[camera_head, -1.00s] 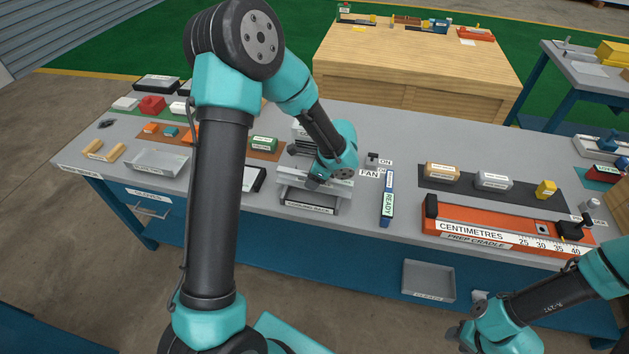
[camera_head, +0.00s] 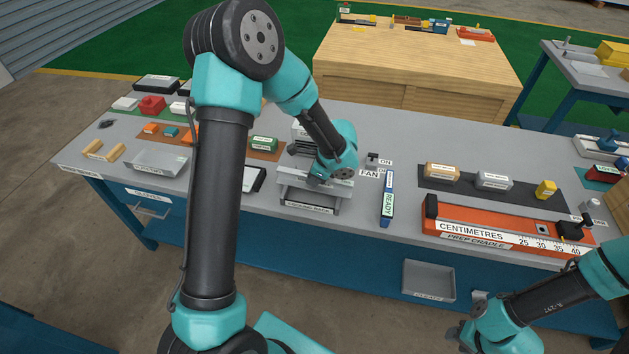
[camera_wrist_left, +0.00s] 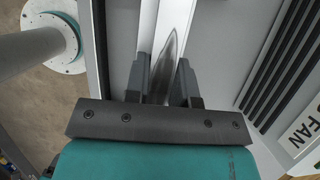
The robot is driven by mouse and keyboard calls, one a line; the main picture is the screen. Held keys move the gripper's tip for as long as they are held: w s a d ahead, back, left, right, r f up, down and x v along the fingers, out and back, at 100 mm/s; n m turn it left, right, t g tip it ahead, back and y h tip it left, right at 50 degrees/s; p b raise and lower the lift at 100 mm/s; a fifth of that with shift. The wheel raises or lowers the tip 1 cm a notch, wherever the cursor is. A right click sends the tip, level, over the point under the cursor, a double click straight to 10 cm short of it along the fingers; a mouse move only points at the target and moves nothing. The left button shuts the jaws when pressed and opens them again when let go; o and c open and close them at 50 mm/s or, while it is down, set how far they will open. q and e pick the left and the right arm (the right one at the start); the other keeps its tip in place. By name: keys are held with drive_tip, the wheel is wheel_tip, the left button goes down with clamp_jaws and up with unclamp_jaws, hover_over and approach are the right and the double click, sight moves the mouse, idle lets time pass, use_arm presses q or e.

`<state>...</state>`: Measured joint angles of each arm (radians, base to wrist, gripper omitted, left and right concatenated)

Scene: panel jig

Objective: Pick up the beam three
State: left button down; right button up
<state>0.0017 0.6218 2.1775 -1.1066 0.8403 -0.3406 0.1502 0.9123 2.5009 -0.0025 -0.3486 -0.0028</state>
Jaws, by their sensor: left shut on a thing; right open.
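My left gripper (camera_head: 318,179) is low at the cooling rack (camera_head: 309,208), near the middle of the bench. In the left wrist view its fingers (camera_wrist_left: 163,82) are shut on a pale metal beam (camera_wrist_left: 173,14) that runs up the picture between them. A dark pointed patch shows on the beam between the fingers. I cannot read a number on it, and my wrist hides part of it in the head view. Whether it is clear of the rack I cannot tell. My right gripper (camera_head: 461,337) is open and empty, low at the bottom right, in front of the bench.
A fan switch (camera_head: 372,160) and a blue READY strip (camera_head: 387,200) lie right of the rack. An orange prep cradle (camera_head: 500,228) stands further right. A dark mat (camera_head: 465,190) with several blocks lies behind it. A tray (camera_head: 160,160) is at the left.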

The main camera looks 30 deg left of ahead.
use_arm(q)
drive_tip(key=shift+r, duration=0.1)
drive_tip(key=shift+r, duration=0.55)
drive_tip(key=shift+s+d+r, duration=0.1)
drive_tip(key=shift+r, duration=0.5)
drive_tip(key=shift+s+d+r, duration=0.1)
drive_tip(key=shift+r, duration=0.5)
drive_tip(key=s+d+r, duration=0.1)
drive_tip(key=s+d, duration=0.6)
drive_tip(key=s, duration=0.6)
drive_tip(key=shift+s+d+r, duration=0.15)
drive_tip(key=shift+d, duration=0.25)
